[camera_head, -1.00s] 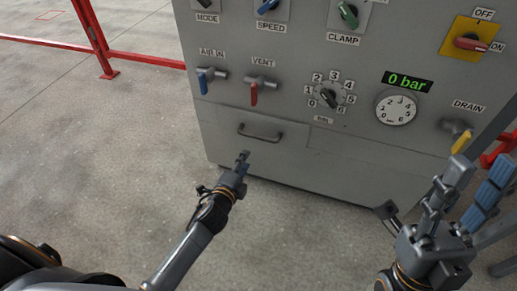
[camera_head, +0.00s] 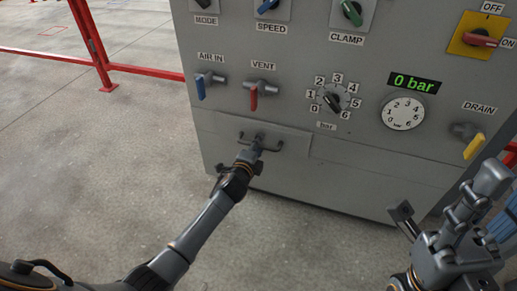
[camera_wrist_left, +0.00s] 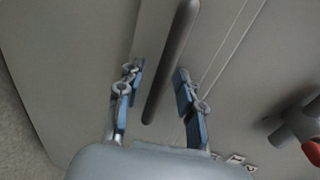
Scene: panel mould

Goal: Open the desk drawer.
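The drawer (camera_head: 222,128) is a grey front panel low on the grey cabinet, and it looks closed. Its dark bar handle (camera_head: 273,149) runs across the front, partly hidden by my left gripper (camera_head: 257,143). In the left wrist view the handle (camera_wrist_left: 172,60) lies between the two blue-padded fingers of the left gripper (camera_wrist_left: 160,85). These fingers are apart, with a gap on both sides of the bar. My right gripper (camera_head: 455,222) is at the lower right, away from the drawer. Its finger opening is unclear.
Above the drawer are a blue AIR IN lever (camera_head: 201,88), a red VENT lever (camera_head: 254,97) and a pressure dial (camera_head: 332,101). A yellow DRAIN lever (camera_head: 474,147) is near the right gripper. Red railing (camera_head: 104,60) stands left. The floor before the cabinet is clear.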

